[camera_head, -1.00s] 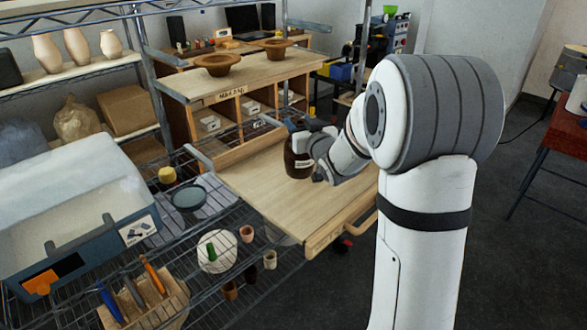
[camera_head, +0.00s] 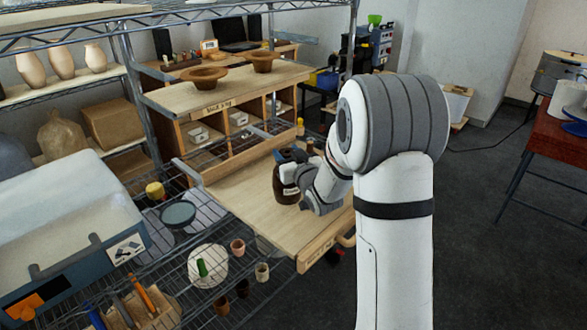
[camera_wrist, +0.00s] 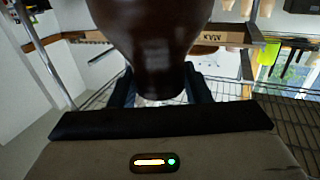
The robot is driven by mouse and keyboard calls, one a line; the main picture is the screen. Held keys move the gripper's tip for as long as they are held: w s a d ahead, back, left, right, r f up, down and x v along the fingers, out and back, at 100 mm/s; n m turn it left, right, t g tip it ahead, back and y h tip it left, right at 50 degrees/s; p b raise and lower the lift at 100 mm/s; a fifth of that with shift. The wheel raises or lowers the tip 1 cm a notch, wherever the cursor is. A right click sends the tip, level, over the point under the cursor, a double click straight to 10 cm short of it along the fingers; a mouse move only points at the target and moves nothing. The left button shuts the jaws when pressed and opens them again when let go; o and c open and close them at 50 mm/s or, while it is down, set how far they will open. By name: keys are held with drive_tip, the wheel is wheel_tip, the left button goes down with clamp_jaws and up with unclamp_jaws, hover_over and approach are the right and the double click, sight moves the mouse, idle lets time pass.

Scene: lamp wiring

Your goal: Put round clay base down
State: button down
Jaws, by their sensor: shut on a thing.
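The round clay base (camera_head: 286,187) is dark brown, glossy and rounded, with a pale label on its lower part. My gripper (camera_head: 290,160) is shut on it and holds it over the pale wooden pull-out board (camera_head: 237,195). I cannot tell whether its underside touches the board. In the wrist view the brown base (camera_wrist: 155,45) fills the upper middle, between the dark fingers of my gripper (camera_wrist: 160,88). The fingers partly hide its lower end there.
A wooden cubby unit (camera_head: 225,130) with two brown bowls on top stands behind the board. A wire shelf (camera_head: 190,262) with small pots and a round plate lies left of it. The board around the base looks clear.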

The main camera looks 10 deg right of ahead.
drive_tip(key=shift+s+f+p, duration=0.1)
drive_tip(key=shift+f+p, duration=0.25)
drive_tip(key=shift+f, duration=2)
drive_tip(key=c, duration=0.8)
unclamp_jaws()
drive_tip(key=shift+o, duration=0.2)
